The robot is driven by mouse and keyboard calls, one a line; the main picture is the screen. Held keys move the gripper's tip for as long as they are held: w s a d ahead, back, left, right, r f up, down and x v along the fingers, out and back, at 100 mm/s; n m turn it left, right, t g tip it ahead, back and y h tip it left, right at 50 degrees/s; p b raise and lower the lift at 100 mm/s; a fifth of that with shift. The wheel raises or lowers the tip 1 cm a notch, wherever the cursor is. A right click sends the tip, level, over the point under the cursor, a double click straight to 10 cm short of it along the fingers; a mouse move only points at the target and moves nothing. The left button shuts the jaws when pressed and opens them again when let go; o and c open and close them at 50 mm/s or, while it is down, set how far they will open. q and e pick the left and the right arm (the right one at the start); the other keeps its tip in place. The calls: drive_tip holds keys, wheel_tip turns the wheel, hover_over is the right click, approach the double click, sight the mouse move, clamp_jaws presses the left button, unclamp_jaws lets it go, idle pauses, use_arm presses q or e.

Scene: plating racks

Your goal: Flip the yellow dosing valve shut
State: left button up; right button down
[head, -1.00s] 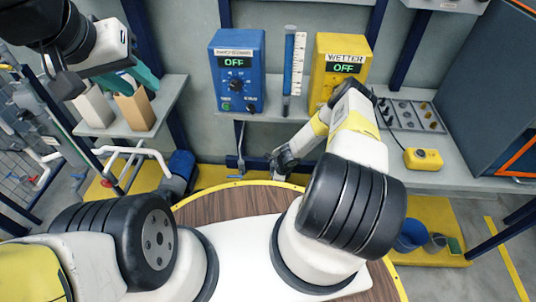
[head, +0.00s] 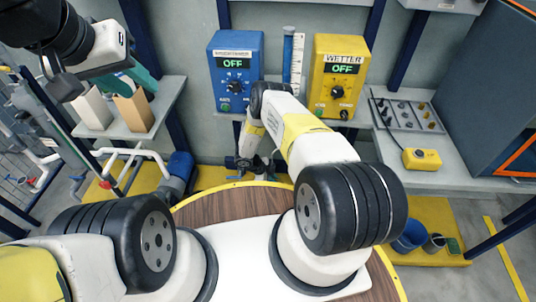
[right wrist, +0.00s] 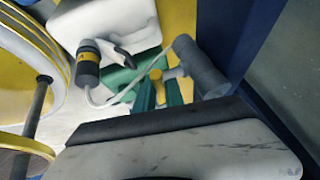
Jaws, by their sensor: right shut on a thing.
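In the right wrist view a small yellow piece (right wrist: 160,88), which I take for the yellow dosing valve's handle, shows between two narrow green parts beside a grey cylinder (right wrist: 203,72). My right gripper (right wrist: 160,98) is shut on it, though the contact is partly hidden. In the head view my right gripper (head: 246,165) is low by the wall, below the blue box, and my forearm hides much of that area. No yellow valve can be made out there. My left gripper (head: 120,72) is at the upper left, over the shelf; its jaw opening is unclear.
A blue dosing box (head: 235,72) and a yellow box (head: 338,72) marked WETTER both read OFF. A grey shelf (head: 160,110) holds cartons at left. At right a bench (head: 460,160) carries a tray (head: 408,113) and a yellow control box (head: 422,159).

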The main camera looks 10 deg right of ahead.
drive_tip(key=shift+h, duration=0.4)
drive_tip(key=c, duration=1.7)
unclamp_jaws()
drive_tip(key=v, duration=0.7)
drive_tip(key=shift+a+r, duration=0.2)
drive_tip(key=shift+r, duration=0.2)
